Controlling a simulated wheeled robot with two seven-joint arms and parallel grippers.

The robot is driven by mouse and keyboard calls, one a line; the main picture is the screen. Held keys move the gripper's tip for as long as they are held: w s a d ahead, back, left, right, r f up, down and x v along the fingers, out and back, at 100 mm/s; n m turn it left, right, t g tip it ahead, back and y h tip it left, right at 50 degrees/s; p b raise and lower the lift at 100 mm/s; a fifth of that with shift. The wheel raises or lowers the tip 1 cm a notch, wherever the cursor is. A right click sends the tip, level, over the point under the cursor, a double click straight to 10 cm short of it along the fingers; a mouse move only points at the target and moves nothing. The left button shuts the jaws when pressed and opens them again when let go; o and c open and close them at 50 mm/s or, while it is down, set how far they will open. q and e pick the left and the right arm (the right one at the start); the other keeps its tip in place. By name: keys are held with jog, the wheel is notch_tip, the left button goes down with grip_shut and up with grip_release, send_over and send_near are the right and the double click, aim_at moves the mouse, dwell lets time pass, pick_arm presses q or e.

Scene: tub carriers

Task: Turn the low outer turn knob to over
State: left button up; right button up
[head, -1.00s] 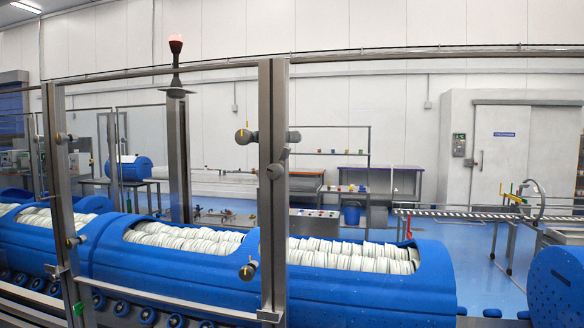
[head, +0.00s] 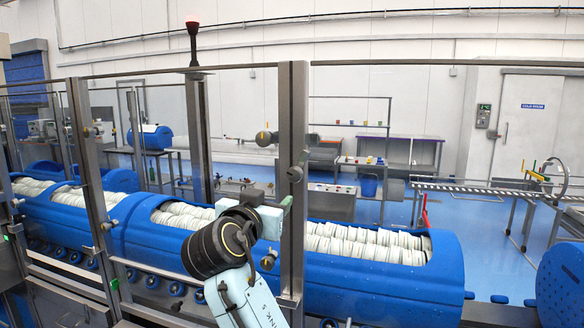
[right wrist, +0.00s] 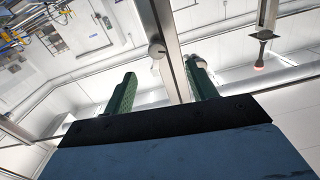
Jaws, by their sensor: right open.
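The low outer turn knob (head: 268,260), dark with a small yellow mark near its top, sits low beside the steel post in the head view. The upper turn knob (head: 266,138), also with a yellow mark, sits above it. My right gripper (head: 284,204) is in front of the post, above the low knob and below the upper one; my arm passes just left of the low knob. My left gripper is out of view.
The steel post (head: 293,110) and framed clear panels stand before the blue tub carriers (head: 370,285), filled with white items. A smaller round fitting (head: 295,173) is on the post. A perforated blue drum end (head: 562,280) stands at right.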

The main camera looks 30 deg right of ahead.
aim_at(293, 175)
jog(key=shift+m+h, duration=0.3)
jog(key=p+x, duration=0.1)
jog(key=x, duration=0.3)
jog(key=r+p+x, duration=0.1)
jog(key=x, duration=0.2)
jog(key=p+x, duration=0.2)
jog(key=x, duration=0.2)
jog(key=shift+s+d+r, duration=0.15)
jog(key=shift+d+r, duration=0.05)
jog(key=shift+d, duration=0.3)
jog(key=shift+x, duration=0.75)
jog(key=shift+f, duration=0.1)
jog(key=c, duration=1)
